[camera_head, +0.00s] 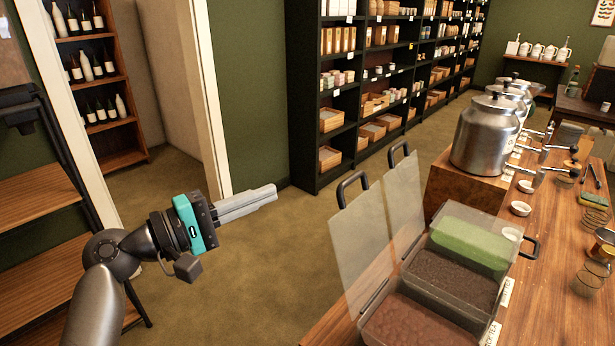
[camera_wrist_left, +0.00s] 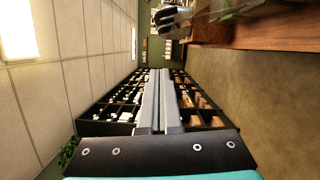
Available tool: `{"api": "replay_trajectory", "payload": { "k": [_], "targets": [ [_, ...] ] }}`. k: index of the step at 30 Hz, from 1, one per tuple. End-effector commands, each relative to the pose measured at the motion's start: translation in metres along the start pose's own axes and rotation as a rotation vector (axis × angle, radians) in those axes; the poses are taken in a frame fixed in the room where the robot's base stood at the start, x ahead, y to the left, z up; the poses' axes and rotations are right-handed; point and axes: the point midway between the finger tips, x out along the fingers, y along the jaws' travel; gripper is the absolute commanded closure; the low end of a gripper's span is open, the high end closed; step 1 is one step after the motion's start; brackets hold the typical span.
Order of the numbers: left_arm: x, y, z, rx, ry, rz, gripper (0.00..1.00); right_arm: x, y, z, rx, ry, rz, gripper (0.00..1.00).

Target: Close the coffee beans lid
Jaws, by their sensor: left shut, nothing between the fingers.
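A clear-walled container with several compartments stands on the wooden counter. Its near compartment (camera_head: 415,328) holds reddish-brown contents and its middle one (camera_head: 452,278) darker brown, bean-like contents. I cannot tell for sure which holds coffee beans. The near clear lid (camera_head: 360,240) and the middle clear lid (camera_head: 404,195) both stand raised at the left side, black handles on top. The far compartment (camera_head: 470,243) holds green contents and its lid appears down. My left gripper (camera_head: 273,193) is shut and empty, left of the raised lids and apart from them. Its fingers (camera_wrist_left: 155,100) lie together in the wrist view.
Metal canisters (camera_head: 487,135) stand on a wooden block behind the container. Small white cups (camera_head: 520,208) and tools are on the counter (camera_head: 560,220) to the right. Black shelves (camera_head: 345,90) line the back. The floor (camera_head: 235,270) around my left gripper is clear.

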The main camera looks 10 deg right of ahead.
Motion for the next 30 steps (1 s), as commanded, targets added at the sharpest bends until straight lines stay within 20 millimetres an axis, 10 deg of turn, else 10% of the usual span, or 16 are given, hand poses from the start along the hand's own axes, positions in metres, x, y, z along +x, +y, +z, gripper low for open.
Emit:
{"api": "replay_trajectory", "payload": {
  "k": [16,30],
  "targets": [
    [0.101,0.0,0.002,-0.001,-0.003,0.001,1.0,-0.002,0.005,-0.001,-0.002,0.003,0.006,0.45],
    [0.106,-0.001,0.039,0.0,0.002,0.0,1.0,-0.013,0.007,-0.004,0.0,0.007,0.009,0.45]
  ]
}}
